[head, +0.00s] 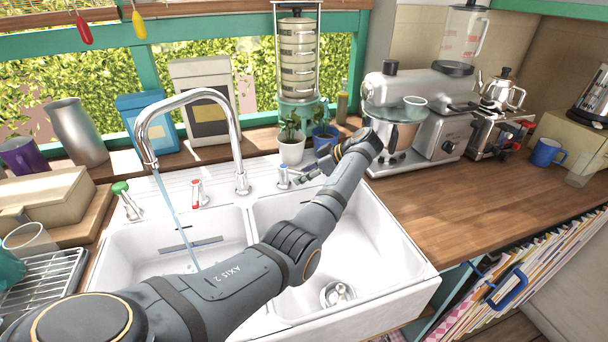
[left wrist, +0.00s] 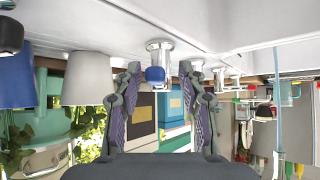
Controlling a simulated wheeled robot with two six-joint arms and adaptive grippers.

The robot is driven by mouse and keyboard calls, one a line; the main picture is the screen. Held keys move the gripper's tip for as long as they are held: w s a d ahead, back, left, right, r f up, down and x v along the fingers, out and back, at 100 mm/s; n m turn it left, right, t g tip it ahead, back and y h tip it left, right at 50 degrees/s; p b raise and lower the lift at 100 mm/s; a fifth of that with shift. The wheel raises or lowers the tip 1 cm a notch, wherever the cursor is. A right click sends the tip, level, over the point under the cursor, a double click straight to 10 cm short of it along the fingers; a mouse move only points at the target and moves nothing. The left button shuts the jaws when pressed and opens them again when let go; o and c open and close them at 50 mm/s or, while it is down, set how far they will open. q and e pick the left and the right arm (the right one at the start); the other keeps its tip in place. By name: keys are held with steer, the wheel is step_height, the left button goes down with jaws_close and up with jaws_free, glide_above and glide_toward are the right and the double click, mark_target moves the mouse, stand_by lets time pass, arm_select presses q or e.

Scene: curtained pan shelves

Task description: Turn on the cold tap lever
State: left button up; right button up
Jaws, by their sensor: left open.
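The cold tap (head: 283,178) has a blue-marked lever and stands on the sink's back ledge, right of the spout. In the left wrist view, its blue end (left wrist: 155,74) and chrome base show upside down between my fingertips. My left gripper (head: 306,174) is open, just right of the tap in the head view; its two purple-padded fingers (left wrist: 160,90) lie either side of the lever with visible gaps. The chrome spout (head: 190,97) pours a thin water stream (head: 172,205) into the left basin. My right gripper is not in view.
The red-marked tap (head: 197,193) and green-topped tap (head: 125,200) stand farther left. A white plant pot (head: 291,150) and blue pot (head: 325,139) stand close behind the cold tap. A stand mixer (head: 415,95) is at the right. The wooden counter (head: 455,205) has free room.

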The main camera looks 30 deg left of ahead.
arm_select(q)
steer(key=shift+d+r, duration=0.3)
steer(key=shift+d, duration=0.1)
steer(key=p+v, duration=0.1)
steer(key=v, duration=0.5)
steer(key=shift+p, duration=0.35)
stand_by(0.4)
